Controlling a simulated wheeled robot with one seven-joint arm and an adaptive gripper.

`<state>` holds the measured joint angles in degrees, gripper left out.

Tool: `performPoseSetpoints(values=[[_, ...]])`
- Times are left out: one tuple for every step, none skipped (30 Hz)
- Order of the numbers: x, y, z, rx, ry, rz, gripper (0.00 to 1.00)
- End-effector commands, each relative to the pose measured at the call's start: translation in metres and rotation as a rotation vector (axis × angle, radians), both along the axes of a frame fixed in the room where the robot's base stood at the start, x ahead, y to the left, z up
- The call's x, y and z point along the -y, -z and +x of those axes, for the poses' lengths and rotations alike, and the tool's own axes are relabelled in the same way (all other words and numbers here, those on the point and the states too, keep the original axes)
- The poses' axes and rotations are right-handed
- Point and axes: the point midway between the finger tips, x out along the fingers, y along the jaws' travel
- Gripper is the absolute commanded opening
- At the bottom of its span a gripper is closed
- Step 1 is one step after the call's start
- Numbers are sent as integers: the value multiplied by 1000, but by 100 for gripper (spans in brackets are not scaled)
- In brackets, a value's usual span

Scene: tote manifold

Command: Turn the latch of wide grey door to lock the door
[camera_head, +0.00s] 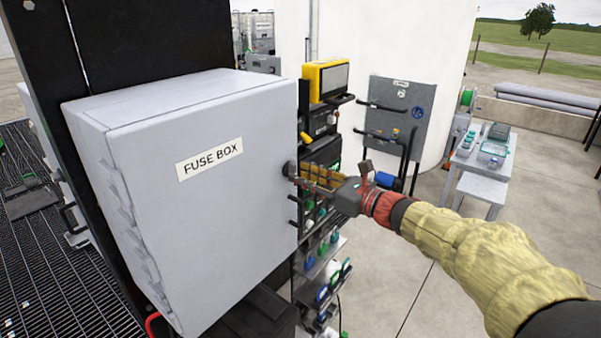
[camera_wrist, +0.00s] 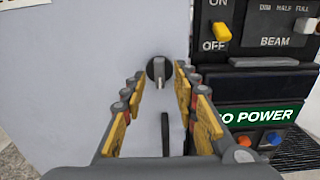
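The wide grey door (camera_head: 230,215) is the front of a box labelled "FUSE BOX", and it appears shut. It fills the left of the wrist view (camera_wrist: 75,70). Its latch (camera_wrist: 159,70) is a dark round disc with a small grey lever standing upright in the picture. In the head view the latch (camera_head: 289,169) is at the door's right edge, partly hidden by my fingers. My gripper (camera_wrist: 158,80) is open, with one yellow-padded finger on each side of the latch. I cannot tell whether the fingers touch it. In the head view my gripper (camera_head: 305,174) reaches in from the right.
A dark door handle (camera_wrist: 165,133) is below the latch. A control panel (camera_wrist: 265,80) with a yellow switch and green power label stands close to the right. A grey board (camera_head: 398,115) and a small table (camera_head: 482,160) stand farther right. The concrete floor there is partly clear.

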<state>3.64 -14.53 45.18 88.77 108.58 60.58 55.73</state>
Motion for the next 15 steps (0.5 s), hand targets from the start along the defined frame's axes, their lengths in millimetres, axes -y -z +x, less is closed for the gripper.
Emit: performPoseSetpoints(values=[[-5,-1,3,0,-2,0,30],[-7,-1,4,0,-2,0,30],[-9,0,6,1,-2,-1,30],[-10,0,7,1,-2,-1,30],[-10,0,7,1,-1,-1,30],[-11,0,8,1,-1,-1,30],[-11,0,8,1,0,-1,30],[-11,0,8,1,0,-1,30],[-11,0,8,1,0,-1,30],[-11,0,9,1,0,-1,30],[-11,0,8,0,0,-1,30],[-11,0,8,0,0,-1,30],[-11,0,8,0,0,-1,30],[-11,0,8,0,0,-1,28],[-11,0,8,0,0,-1,26]])
